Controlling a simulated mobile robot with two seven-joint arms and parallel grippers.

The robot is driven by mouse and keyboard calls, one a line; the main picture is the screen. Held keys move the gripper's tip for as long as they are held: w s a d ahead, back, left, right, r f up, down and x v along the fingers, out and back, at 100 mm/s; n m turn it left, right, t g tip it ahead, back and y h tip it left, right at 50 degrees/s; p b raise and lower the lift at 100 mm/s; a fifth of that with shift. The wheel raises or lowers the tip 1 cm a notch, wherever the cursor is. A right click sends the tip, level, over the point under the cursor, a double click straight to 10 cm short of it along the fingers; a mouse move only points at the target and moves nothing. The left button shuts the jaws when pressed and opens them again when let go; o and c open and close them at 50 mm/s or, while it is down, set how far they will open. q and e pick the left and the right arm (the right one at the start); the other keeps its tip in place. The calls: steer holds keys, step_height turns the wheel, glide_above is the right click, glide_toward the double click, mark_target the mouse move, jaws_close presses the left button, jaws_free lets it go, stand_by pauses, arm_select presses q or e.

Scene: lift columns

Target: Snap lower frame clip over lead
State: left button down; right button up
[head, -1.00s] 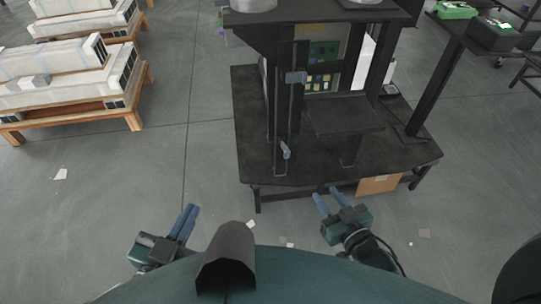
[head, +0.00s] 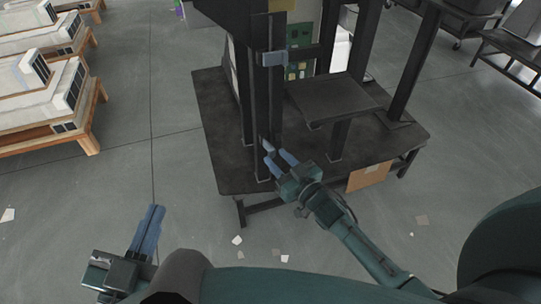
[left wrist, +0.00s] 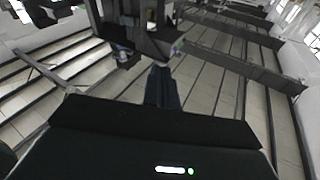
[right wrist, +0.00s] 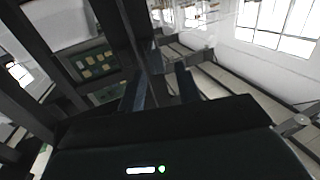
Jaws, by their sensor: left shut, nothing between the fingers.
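The dark lift-column frame (head: 249,110) stands on a black platform. On its front post are a grey-blue upper clip (head: 272,59) and a small, pale lower clip (head: 267,146), which sticks out at an angle. My right gripper (head: 277,153) is at the lower clip with its fingers apart; I cannot tell whether they touch it. Its spread fingers also show in the right wrist view (right wrist: 160,82). My left gripper (head: 155,209) is shut and empty over the floor at lower left, also seen in the left wrist view (left wrist: 161,72). I cannot make out the lead separately from the dark post.
The black platform (head: 225,160) has a raised plate (head: 333,97) right of the post. A cardboard piece (head: 368,175) is at its front edge. Wooden pallets (head: 50,139) with pale units stand at left. The floor between is open, with small scraps.

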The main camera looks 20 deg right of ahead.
mark_target(272, 154)
steer(key=shift+b+x, duration=0.45)
steer(key=shift+x, duration=1.55)
steer(key=shift+c, duration=0.4)
